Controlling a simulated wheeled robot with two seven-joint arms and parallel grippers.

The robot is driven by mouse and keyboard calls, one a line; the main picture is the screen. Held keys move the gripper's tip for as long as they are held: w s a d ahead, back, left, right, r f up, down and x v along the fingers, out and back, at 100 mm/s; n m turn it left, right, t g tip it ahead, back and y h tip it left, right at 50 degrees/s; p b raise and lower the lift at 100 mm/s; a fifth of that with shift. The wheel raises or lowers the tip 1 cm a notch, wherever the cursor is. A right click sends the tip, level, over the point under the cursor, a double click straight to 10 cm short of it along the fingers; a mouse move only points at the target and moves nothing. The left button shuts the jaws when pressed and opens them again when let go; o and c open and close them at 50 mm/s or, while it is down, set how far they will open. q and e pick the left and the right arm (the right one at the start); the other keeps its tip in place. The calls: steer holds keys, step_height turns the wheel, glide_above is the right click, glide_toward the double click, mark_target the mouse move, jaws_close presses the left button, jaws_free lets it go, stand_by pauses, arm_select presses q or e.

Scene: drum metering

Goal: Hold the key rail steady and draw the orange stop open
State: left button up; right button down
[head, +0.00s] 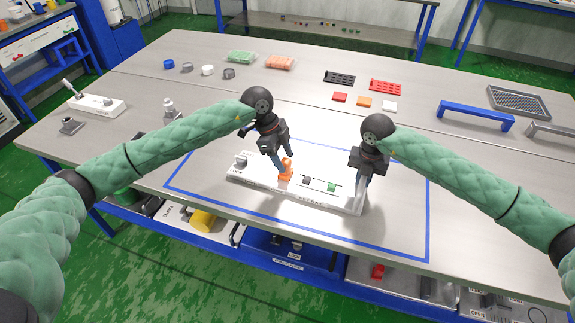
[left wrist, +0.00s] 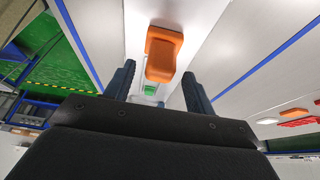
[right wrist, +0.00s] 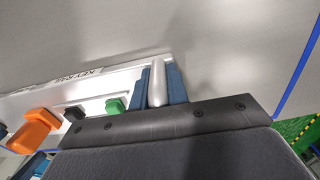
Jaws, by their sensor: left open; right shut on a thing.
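The white key rail (head: 262,186) lies inside the blue taped outline on the table. The orange stop (head: 286,168) stands up near the rail's middle; it also shows in the left wrist view (left wrist: 163,52) and the right wrist view (right wrist: 34,130). My left gripper (head: 278,158) is open just above the orange stop, with its fingers (left wrist: 160,88) apart on either side of the line to it. My right gripper (head: 364,180) is shut on a pale upright post (right wrist: 157,85) at the rail's right end. A green key (right wrist: 116,105) and a dark key (right wrist: 75,112) sit between.
A grey knob (head: 241,161) stands on the rail's left end. Red, orange and white blocks (head: 364,102), a red rack (head: 386,87) and a blue bridge (head: 476,116) lie farther back. The table around the rail is clear.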

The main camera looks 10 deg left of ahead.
mark_target(285, 161)
arm_select(q)
steer(key=shift+x, duration=1.7)
steer(key=shift+c, duration=0.4)
